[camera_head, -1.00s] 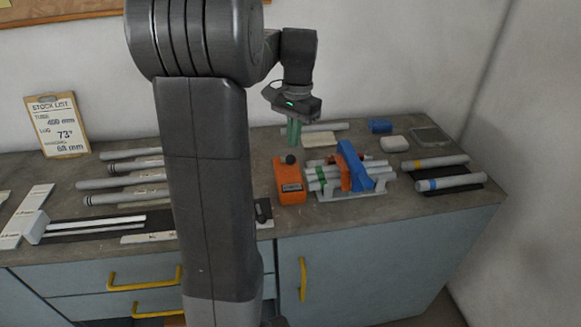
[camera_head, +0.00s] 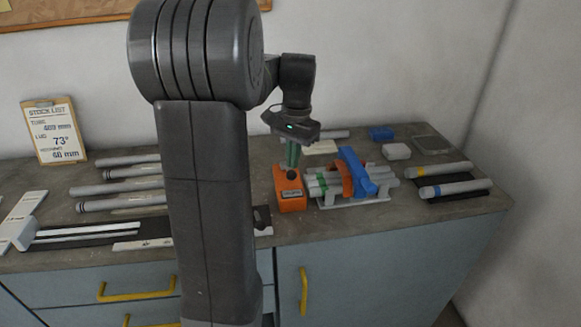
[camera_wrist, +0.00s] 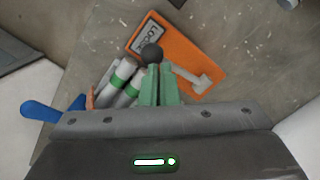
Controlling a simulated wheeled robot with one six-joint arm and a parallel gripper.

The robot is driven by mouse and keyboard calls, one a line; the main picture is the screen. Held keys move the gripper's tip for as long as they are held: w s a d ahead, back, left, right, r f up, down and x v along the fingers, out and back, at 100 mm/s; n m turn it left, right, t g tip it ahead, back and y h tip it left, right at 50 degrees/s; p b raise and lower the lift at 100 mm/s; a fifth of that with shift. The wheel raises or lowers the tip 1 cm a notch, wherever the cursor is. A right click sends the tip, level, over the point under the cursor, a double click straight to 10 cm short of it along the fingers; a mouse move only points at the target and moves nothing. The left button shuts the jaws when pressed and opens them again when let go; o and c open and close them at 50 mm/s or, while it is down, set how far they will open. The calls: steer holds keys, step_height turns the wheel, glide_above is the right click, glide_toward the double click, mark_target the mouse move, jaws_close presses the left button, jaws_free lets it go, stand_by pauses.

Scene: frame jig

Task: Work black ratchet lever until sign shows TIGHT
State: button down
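The orange ratchet box (camera_head: 290,192) stands on the bench, left of a clamped bundle of grey tubes (camera_head: 318,182). Its black lever knob (camera_head: 291,175) also shows in the wrist view (camera_wrist: 152,53). A small sign (camera_wrist: 152,34) sits on the box; its word is partly legible, seemingly starting with "LO", and I cannot read it fully. My gripper (camera_wrist: 158,66) has two green fingers, close together with hardly any gap. Their tips are right at the knob, which shows just beyond them; nothing is visible between them. I cannot tell whether they touch the knob.
A blue bar (camera_head: 357,172) and an orange part lie across the tube bundle, close to the right of the box. Tubes with yellow and blue bands (camera_head: 454,188) lie further right. Loose grey tubes (camera_head: 117,189) lie left, behind my arm. A blue block (camera_head: 381,133) stands at the back.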

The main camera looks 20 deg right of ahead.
step_height(320, 180, down, 3)
steer(key=shift+w+r+b, duration=0.1)
steer(key=shift+r+b, duration=0.1)
steer(key=shift+b, duration=0.2)
steer(key=shift+w+d+r+p, duration=0.15)
steer(key=shift+d+r+p, duration=0.15)
steer(key=shift+r+p, duration=0.35)
steer(key=shift+w+d+r+p, duration=0.2)
steer(key=shift+w+d+p, duration=0.25)
steer(key=shift+d+p, duration=0.5)
steer(key=shift+w+d+f, duration=0.1)
steer(key=shift+w+f, duration=0.05)
steer(key=shift+f, duration=0.05)
step_height(320, 180, up, 14)
steer(key=d, duration=0.1)
steer(key=shift+w+p, duration=0.3)
steer(key=shift+f, duration=0.1)
